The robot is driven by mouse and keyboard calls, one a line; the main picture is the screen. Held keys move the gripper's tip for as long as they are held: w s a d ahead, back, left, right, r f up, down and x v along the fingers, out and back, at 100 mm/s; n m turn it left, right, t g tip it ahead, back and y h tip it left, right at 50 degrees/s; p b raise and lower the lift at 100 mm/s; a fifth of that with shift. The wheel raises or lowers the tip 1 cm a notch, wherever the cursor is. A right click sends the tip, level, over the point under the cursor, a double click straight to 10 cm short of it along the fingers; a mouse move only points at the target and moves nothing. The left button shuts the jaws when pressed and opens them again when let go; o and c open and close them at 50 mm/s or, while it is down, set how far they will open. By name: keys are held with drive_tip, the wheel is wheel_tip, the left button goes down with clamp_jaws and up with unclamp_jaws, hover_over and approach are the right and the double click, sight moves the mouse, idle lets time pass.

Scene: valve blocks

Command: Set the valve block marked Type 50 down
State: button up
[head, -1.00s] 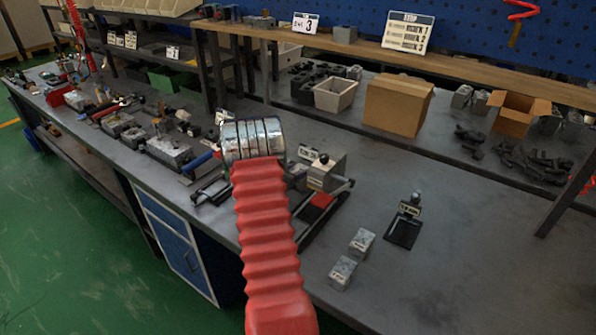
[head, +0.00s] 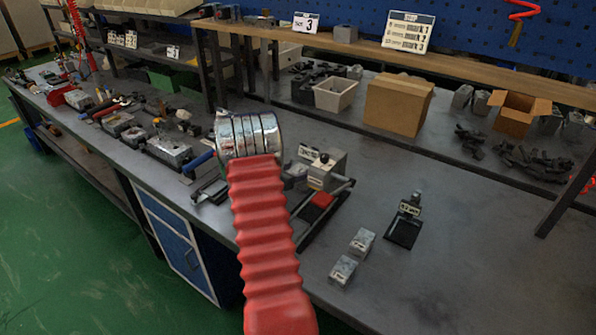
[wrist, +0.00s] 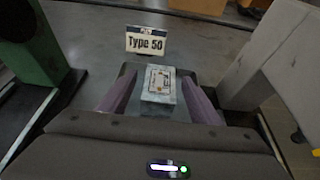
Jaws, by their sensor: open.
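A grey valve block (wrist: 158,84) with a marked label on top sits on a dark pad between my fingers in the wrist view. A white sign reading "Type 50" (wrist: 146,41) stands just behind it. My gripper (wrist: 159,79) is open, with one purple finger on each side of the block. Small gaps seem to show between the fingers and the block; the block's underside is hidden. In the head view my arm covers the gripper and the block.
A grey fixture block (head: 327,170) with a lever and red pad is right of my arm. Two small grey blocks (head: 343,269) and a black stand with a sign (head: 404,229) are farther right. Bare bench lies between them. A cardboard box (head: 398,104) stands behind.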

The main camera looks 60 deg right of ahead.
drive_tip(key=v, duration=1)
drive_tip(key=shift+a, duration=0.15)
drive_tip(key=shift+r, duration=0.1)
idle(0.3)
drive_tip(key=shift+w+a+r, duration=0.1)
drive_tip(key=shift+a+r, duration=0.15)
drive_tip(key=shift+r, duration=0.05)
drive_tip(key=a+r+m+t+y, duration=0.1)
drive_tip(key=a+r+m+y, duration=0.1)
drive_tip(key=a+r+m, duration=0.65)
drive_tip(key=a+r+m+y, duration=0.15)
drive_tip(key=a+r, duration=0.35)
drive_tip(key=a, duration=0.8)
drive_tip(key=s+a+r+m+t+y, duration=0.1)
drive_tip(key=s+a+m+t+y, duration=0.1)
drive_tip(key=a, duration=1)
drive_tip(key=s+a+r+m+t+y, duration=0.2)
drive_tip(key=s+a+y, duration=0.1)
drive_tip(key=a, duration=0.9)
drive_tip(key=s+a+r+m+t+y, duration=0.2)
drive_tip(key=a+y, duration=0.3)
drive_tip(key=a, duration=0.7)
drive_tip(key=shift+s+a+t, duration=0.35)
drive_tip(key=shift+s+t, duration=0.05)
drive_tip(key=shift+r, duration=0.1)
